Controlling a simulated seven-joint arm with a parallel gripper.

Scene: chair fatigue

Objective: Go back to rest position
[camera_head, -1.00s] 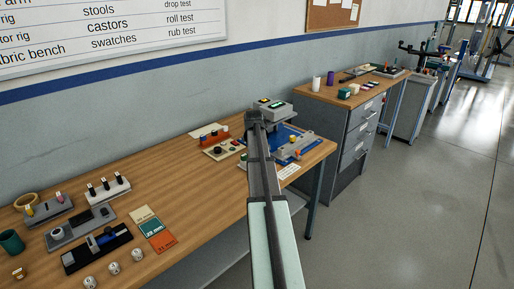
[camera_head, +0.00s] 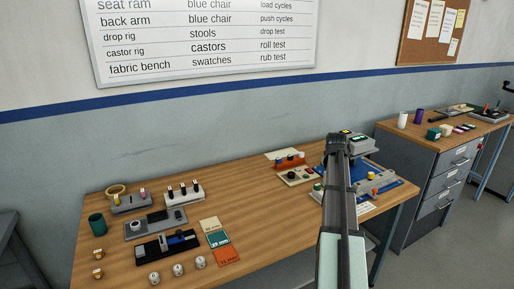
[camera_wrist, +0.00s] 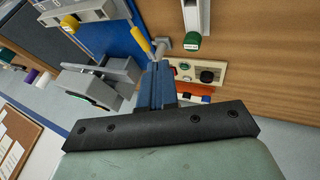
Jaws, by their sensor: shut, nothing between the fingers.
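My arm reaches up from the bottom of the head view, with my gripper (camera_head: 338,142) at its far end over the right part of the wooden bench (camera_head: 250,190). In the wrist view my gripper (camera_wrist: 157,68) shows its fingers together with nothing between them. It is above the bench, near a blue mat (camera_head: 384,184) with a grey fixture (camera_head: 378,182) on it. The arm hides part of the mat and the things behind it.
A grey device with a lit display (camera_head: 358,142) stands behind the gripper. A cream panel with knobs (camera_head: 298,176) lies left of it. Fixtures, a green cup (camera_head: 97,226) and coloured cards (camera_head: 218,240) lie further left. A drawer cabinet (camera_head: 440,185) stands right.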

